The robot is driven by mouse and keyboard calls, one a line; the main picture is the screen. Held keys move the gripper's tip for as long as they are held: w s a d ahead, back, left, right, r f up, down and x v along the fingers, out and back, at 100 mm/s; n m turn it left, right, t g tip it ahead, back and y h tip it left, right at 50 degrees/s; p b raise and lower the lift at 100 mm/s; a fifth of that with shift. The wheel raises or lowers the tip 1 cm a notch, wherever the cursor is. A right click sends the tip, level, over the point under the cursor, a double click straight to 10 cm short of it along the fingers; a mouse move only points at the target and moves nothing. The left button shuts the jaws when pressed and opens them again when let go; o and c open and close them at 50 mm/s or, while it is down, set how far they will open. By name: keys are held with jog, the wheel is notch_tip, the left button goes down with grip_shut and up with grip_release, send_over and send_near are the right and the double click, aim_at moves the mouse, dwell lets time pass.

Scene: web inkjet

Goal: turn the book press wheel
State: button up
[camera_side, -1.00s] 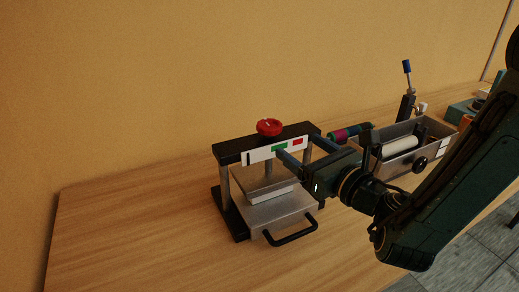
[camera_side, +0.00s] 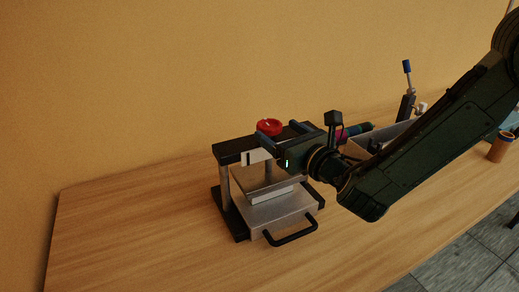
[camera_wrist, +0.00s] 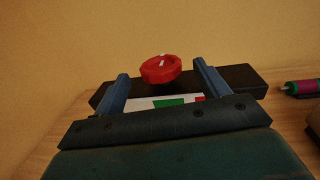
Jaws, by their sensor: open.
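The red wheel (camera_side: 269,127) sits on top of the book press's black crossbar (camera_side: 232,147). In the wrist view the red wheel (camera_wrist: 161,69) shows ahead, between and just beyond my two blue fingers. My gripper (camera_side: 281,133) is open and empty at the near side of the wheel, about level with it. It also fills the lower part of the wrist view (camera_wrist: 163,82). I cannot tell whether a finger touches the wheel. The press has a metal plate and base (camera_side: 270,209) with a black front handle (camera_side: 291,232). My gripper hides the right part of the crossbar in the side view.
A metal tray (camera_side: 375,143) stands right of the press, partly behind my arm. A green and magenta cylinder (camera_wrist: 299,88) lies right of the press. A blue-topped lever (camera_side: 407,84) stands behind the tray. An orange-brown cup (camera_side: 500,147) is far right. The table's left part is clear.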

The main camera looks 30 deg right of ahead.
aim_at(262, 120)
jog(key=shift+w+a, duration=0.2)
jog(key=shift+w, duration=1.35)
jog(key=shift+w+a, duration=0.2)
jog(key=shift+w, duration=1.35)
jog(key=c, duration=1)
